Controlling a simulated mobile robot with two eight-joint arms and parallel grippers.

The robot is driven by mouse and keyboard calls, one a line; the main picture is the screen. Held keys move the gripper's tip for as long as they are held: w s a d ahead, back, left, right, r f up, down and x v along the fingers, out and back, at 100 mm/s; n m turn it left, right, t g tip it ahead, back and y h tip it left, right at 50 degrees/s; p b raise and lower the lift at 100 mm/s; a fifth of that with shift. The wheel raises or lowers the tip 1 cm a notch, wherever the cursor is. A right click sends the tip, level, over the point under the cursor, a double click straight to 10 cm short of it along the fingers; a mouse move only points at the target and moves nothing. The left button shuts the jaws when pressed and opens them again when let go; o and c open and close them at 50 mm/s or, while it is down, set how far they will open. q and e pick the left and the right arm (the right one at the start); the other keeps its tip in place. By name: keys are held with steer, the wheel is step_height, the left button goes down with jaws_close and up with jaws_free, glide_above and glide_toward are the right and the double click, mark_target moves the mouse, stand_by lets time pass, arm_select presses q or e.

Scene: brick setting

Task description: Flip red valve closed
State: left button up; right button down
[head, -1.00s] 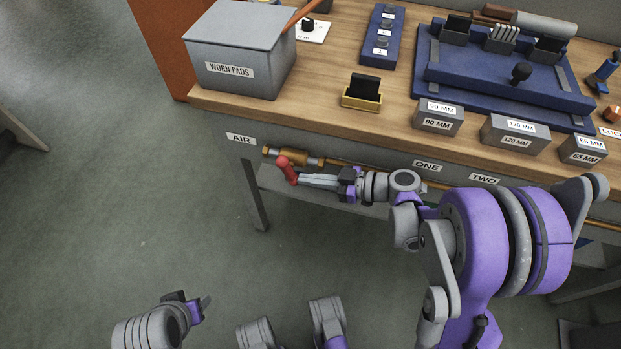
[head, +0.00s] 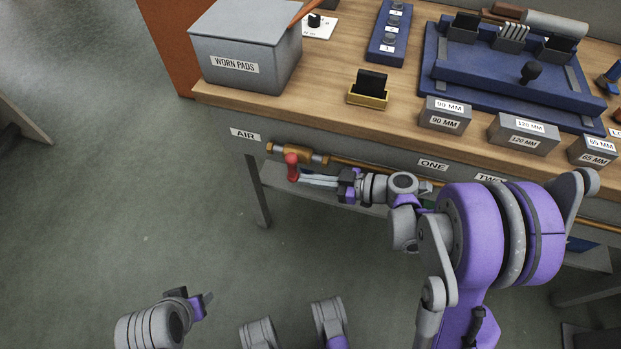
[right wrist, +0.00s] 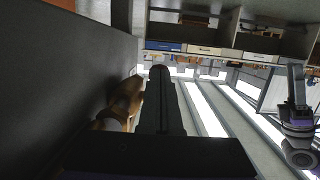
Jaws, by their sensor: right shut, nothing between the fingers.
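The red valve handle (head: 292,166) hangs down from the brass valve body (head: 298,152) on the bench front, under the AIR label. My right gripper (head: 305,179) is shut with nothing between its fingers. Its fingertips are at the right side of the red handle's lower end; I cannot tell whether they touch.
A brass pipe (head: 360,163) runs right from the valve along the bench front. The wooden bench top (head: 320,98) carries a WORN PADS box (head: 250,50), a yellow holder (head: 367,98), labelled grey blocks (head: 445,115) and a blue fixture (head: 510,85). A shelf lies below the valve. Floor at left is clear.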

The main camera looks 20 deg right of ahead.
step_height(320, 180, up, 10)
steer(key=p, duration=0.4)
stand_by(0.3)
stand_by(0.5)
